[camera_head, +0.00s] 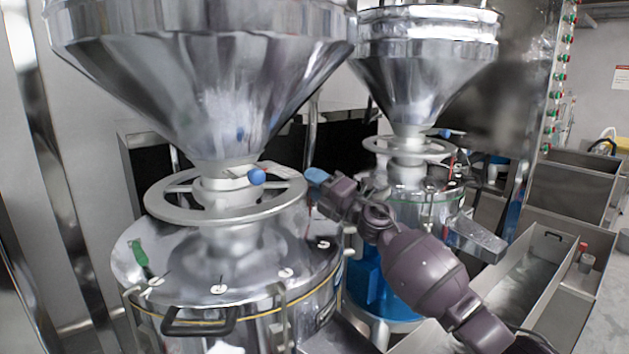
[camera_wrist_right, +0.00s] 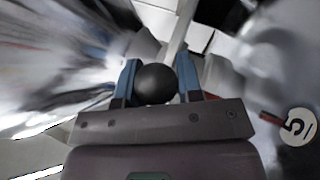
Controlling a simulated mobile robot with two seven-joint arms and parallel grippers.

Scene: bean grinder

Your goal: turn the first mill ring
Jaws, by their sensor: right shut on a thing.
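The first mill ring (camera_head: 165,209) is a pale metal wheel with spokes around the neck under the large near hopper, above the near mill body. My right gripper (camera_head: 318,178) is at the ring's right edge, its blue fingers pointing left. In the right wrist view, my right gripper (camera_wrist_right: 157,78) is shut on a black ball knob (camera_wrist_right: 154,86), with a blue finger on each side. The knob is hidden behind the fingers in the head view. My left gripper is not in view.
The near hopper (camera_head: 205,85) hangs above the ring, with a blue-ended lever (camera_head: 257,176) at its neck. A second mill ring (camera_head: 408,149) and hopper (camera_head: 420,75) stand behind right. Metal troughs (camera_head: 525,290) lie at the right.

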